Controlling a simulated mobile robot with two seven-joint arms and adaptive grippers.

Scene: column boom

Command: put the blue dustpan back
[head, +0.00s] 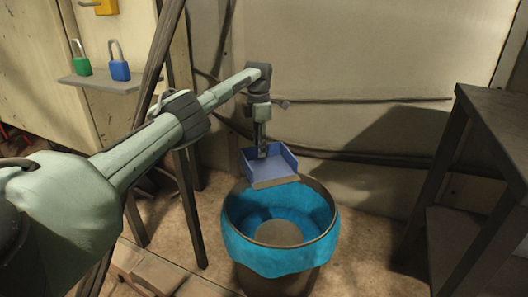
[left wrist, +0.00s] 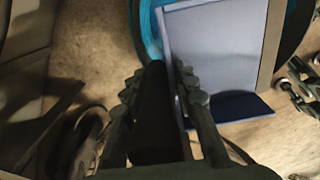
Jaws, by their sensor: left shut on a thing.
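The blue dustpan (head: 268,163) hangs in the air above the back rim of a bin in the head view. Its grey front lip (head: 275,182) points toward the bin's opening. My left gripper (head: 261,150) is shut on the dustpan, with its fingers pointing down. In the left wrist view the dustpan (left wrist: 218,62) fills the upper right, and my left gripper's fingers (left wrist: 165,85) close around a dark part, likely its handle. The handle is mostly hidden in the head view. My right gripper is not in view.
The bin (head: 280,235) with a blue liner stands on the floor below the dustpan. A small shelf (head: 105,82) at upper left holds a green padlock (head: 82,62) and a blue padlock (head: 119,66). A dark table (head: 490,130) stands at right. Dark poles stand left of the bin.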

